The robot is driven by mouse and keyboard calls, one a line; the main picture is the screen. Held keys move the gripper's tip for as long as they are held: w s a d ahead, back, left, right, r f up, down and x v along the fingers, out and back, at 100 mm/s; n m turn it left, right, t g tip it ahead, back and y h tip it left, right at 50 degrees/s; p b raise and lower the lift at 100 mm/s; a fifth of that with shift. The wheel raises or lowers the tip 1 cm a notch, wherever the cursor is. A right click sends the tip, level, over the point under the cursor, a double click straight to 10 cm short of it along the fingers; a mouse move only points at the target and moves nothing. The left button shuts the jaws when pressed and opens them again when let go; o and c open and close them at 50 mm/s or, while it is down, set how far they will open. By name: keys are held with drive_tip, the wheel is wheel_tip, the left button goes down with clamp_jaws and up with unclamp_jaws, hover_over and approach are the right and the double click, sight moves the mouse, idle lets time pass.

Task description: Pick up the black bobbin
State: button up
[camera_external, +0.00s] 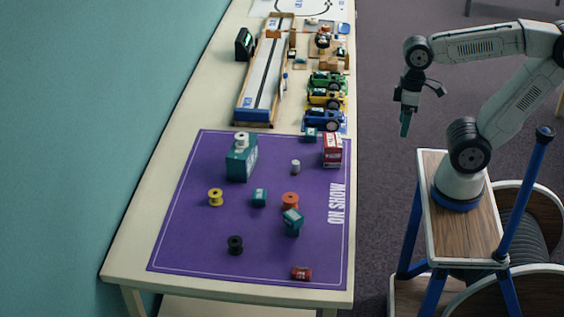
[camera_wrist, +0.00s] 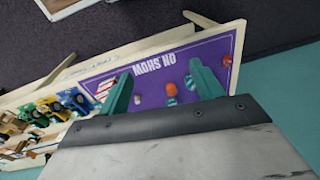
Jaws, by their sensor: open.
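The black bobbin (camera_external: 235,244) stands on the purple mat (camera_external: 190,255) near its front edge, left of the mat's middle. I cannot make it out in the wrist view, where my gripper covers part of the mat (camera_wrist: 150,90). My gripper (camera_external: 405,124) hangs off the table's right side, over the floor, well apart from the bobbin. In the wrist view its two teal fingers (camera_wrist: 162,84) are spread apart with nothing held between them.
A large teal box (camera_external: 240,160) stands farther back. Toy cars (camera_external: 324,118) and a wooden track (camera_external: 262,80) lie beyond. Clear mat surrounds the black bobbin.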

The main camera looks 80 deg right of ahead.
drive_tip(key=w+a+f+m+g+y, duration=0.1)
drive_tip(key=w+a+f+m+y, duration=0.2)
drive_tip(key=w, duration=0.5)
drive_tip(key=w+a+f+m+y, duration=0.1)
drive_tip(key=w+a+m+y, duration=0.15)
drive_tip(key=w+a, duration=0.4)
drive_tip(key=w+a+f+m+g+y, duration=0.1)
drive_tip(key=w+a+f+m+y, duration=0.15)
drive_tip(key=w, duration=0.65)
drive_tip(key=w+a+f+m+t+y, duration=0.25)
drive_tip(key=w+f+m, duration=0.45)
drive_tip(key=w+f, duration=0.5)
drive_tip(key=m+t+y, duration=0.1)
drive_tip(key=m+t, duration=0.1)
drive_tip(key=m, duration=0.3)
approach(234, 245)
drive_tip(key=a, duration=0.2)
drive_tip(key=shift+s+a, duration=0.2)
drive_tip(key=shift+a, duration=0.2)
drive_tip(key=shift+w+a+f+m+t, duration=0.1)
drive_tip(key=shift+f+m+t, duration=0.15)
drive_tip(key=shift+m+t, duration=0.1)
drive_tip(key=x, duration=0.7)
drive_tip(key=shift+w+a, duration=0.15)
drive_tip(key=shift+a, duration=0.1)
drive_tip(key=c, duration=1.1)
